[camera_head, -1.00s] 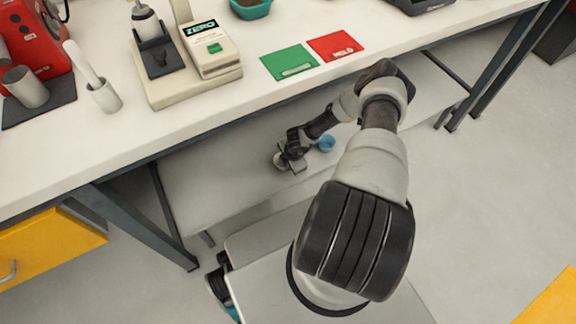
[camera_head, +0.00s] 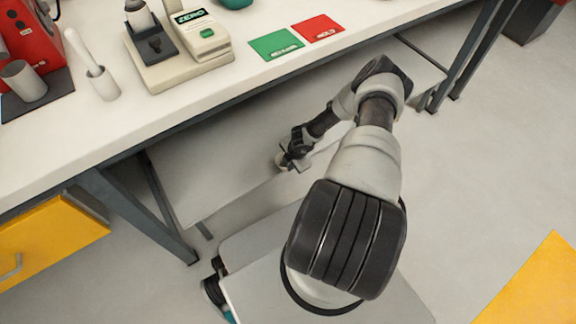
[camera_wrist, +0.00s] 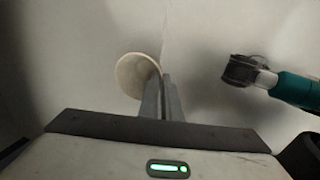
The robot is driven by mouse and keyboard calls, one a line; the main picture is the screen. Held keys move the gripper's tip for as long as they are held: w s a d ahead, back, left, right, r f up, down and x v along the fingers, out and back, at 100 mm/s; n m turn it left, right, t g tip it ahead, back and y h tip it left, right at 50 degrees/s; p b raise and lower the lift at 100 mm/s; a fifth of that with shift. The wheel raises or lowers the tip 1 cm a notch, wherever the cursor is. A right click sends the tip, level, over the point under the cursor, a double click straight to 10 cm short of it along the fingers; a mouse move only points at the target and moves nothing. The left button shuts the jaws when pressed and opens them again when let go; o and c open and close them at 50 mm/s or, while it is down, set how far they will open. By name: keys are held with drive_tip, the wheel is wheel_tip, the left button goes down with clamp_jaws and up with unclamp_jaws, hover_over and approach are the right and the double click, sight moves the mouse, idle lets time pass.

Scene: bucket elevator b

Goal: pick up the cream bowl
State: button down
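The cream bowl (camera_wrist: 136,74) shows in the wrist view, tilted with its opening partly toward the camera. My gripper (camera_wrist: 162,82) has its two fingers close together at the bowl's right rim, shut on it. The fingers hide part of that rim. In the head view, my gripper (camera_head: 291,156) is low, by the front edge of the grey lower shelf (camera_head: 215,165), and a small pale part of the bowl (camera_head: 281,161) shows beside it. The bowl appears to be off the shelf surface, though its exact height is hard to tell.
Above the shelf is the white worktop (camera_head: 130,120) with a scale (camera_head: 195,40), green card (camera_head: 276,45) and red card (camera_head: 317,28). A table leg (camera_head: 145,220) stands left and yellow drawer units flank the area. Open floor (camera_head: 480,190) lies right.

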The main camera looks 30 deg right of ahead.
drive_tip(key=c, duration=1.9)
unclamp_jaws()
drive_tip(key=p+v, duration=0.5)
drive_tip(key=v, duration=1.2)
drive_tip(key=shift+r, duration=0.15)
drive_tip(key=shift+o, duration=0.3)
drive_tip(key=shift+s, duration=0.1)
